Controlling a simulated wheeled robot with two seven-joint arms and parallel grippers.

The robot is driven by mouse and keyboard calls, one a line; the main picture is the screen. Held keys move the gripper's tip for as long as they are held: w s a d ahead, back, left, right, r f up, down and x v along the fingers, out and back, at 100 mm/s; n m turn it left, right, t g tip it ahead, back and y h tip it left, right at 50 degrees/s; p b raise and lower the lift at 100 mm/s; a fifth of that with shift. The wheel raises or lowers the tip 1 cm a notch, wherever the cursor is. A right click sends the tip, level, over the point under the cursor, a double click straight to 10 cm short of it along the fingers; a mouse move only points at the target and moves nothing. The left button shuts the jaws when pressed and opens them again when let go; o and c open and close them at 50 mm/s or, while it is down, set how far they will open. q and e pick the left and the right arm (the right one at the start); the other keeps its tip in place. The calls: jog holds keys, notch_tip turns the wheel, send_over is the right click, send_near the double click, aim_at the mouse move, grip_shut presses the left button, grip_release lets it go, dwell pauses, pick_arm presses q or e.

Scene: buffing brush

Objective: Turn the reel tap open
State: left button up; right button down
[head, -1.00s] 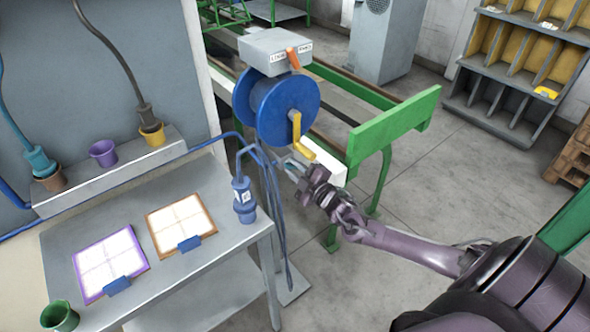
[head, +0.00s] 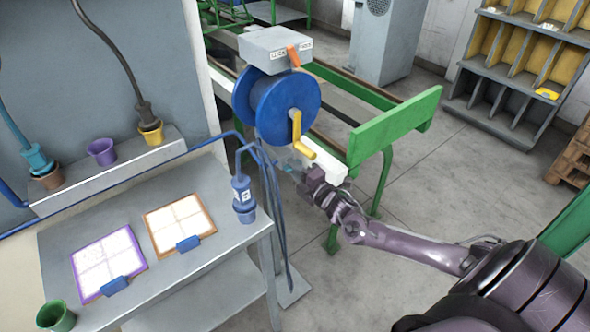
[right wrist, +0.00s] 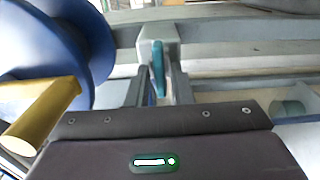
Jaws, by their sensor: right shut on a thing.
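The reel tap shows in the right wrist view as a teal lever (right wrist: 158,66) on a grey block (right wrist: 160,42). My right gripper (right wrist: 156,88) is shut on this lever, with one finger on each side. In the head view my right gripper (head: 291,168) is just below the yellow crank of the blue reel (head: 272,108), and the tap is too small and covered to make out clearly. The lever stands nearly upright in the wrist view. My left gripper is not in view.
The yellow crank handle (right wrist: 42,112) is close on the left of my right gripper. A grey box with an orange lever (head: 293,56) tops the reel. Blue hoses hang beside a grey table (head: 215,265). A green frame (head: 395,130) stands behind my right arm.

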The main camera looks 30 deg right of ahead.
jog(key=shift+a+f, duration=0.1)
jog(key=c, duration=1.5)
grip_release()
jog(key=s, duration=0.8)
jog(key=shift+d+b, duration=0.3)
jog(key=shift+w, duration=0.1)
